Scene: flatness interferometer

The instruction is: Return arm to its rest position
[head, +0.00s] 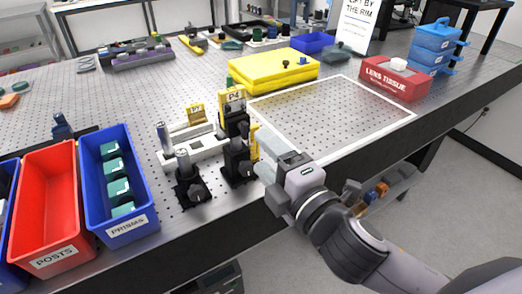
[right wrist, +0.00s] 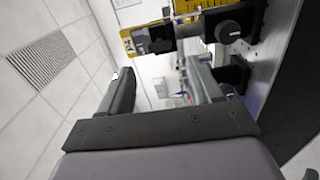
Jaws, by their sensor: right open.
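My right gripper (head: 264,150) is at the front edge of the optical table, beside the black mount with the yellow P4 tag (head: 232,98). Its fingers stand apart in the right wrist view (right wrist: 163,85), and nothing is seen held between them. The black mount and its round knob (right wrist: 228,31) show just beyond the fingertips. In the head view the gripper covers part of the mount's right side, so I cannot tell whether they touch. My left gripper is not in view.
A white-framed area (head: 330,120) of bare table lies right of the gripper. A yellow case (head: 272,75) and a red lens tissue box (head: 394,82) stand behind it. A red posts bin (head: 48,205) and a blue prisms bin (head: 122,228) are at left.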

